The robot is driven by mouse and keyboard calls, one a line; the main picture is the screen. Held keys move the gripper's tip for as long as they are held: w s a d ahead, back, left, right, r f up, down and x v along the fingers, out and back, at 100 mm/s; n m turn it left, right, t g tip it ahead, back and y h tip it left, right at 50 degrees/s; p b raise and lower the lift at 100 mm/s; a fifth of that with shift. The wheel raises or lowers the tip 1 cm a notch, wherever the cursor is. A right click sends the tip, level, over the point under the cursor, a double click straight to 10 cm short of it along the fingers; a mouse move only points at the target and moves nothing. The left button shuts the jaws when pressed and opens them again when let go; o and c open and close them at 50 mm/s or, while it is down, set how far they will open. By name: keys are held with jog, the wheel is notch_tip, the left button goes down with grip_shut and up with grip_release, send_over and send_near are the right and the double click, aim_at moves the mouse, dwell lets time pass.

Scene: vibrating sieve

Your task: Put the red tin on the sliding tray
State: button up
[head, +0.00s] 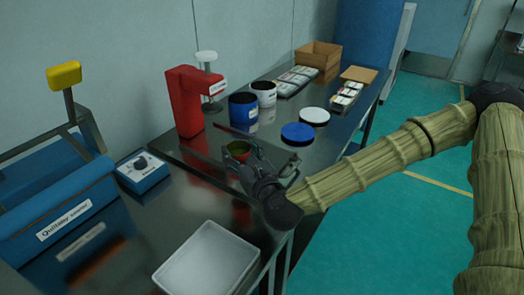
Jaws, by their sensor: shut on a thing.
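The red tin (237,150) is a small round red vessel with a dark green inside, near the middle of the head view. My gripper (245,154) reaches in from the right and is shut on the tin, with its fingers at the tin's side. The tin looks upright over the dark metal table; whether its base touches the surface cannot be told. No part is clearly marked as the sliding tray. An empty, shallow white tray (207,262) sits at the table's front edge.
A red upright machine (187,103) stands behind the tin. Blue (243,112) and white (264,94) tubs and blue (297,134) and white (314,117) discs are further back. A blue machine (60,215) and control box (142,172) stand left. Dark table between box and white tray is clear.

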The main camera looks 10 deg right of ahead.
jog(key=shift+w+d+f+p, duration=0.6)
jog(key=shift+w+d+f, duration=0.2)
jog(key=shift+w+d, duration=0.95)
jog(key=shift+w+d+f+p, duration=0.75)
jog(key=shift+w+d, duration=0.55)
jog(key=shift+w, duration=0.8)
jog(key=shift+w+d+f+p, duration=0.45)
jog(key=shift+w+d+f, duration=0.45)
jog(key=shift+w+d, duration=0.85)
jog(key=shift+w+a, duration=0.15)
jog(key=shift+a, duration=0.1)
jog(key=shift+f, duration=0.15)
jog(key=o, duration=1.2)
jog(key=shift+r, duration=0.3)
jog(key=b+v, duration=0.2)
jog(key=v, duration=1)
jog(key=shift+f, duration=0.1)
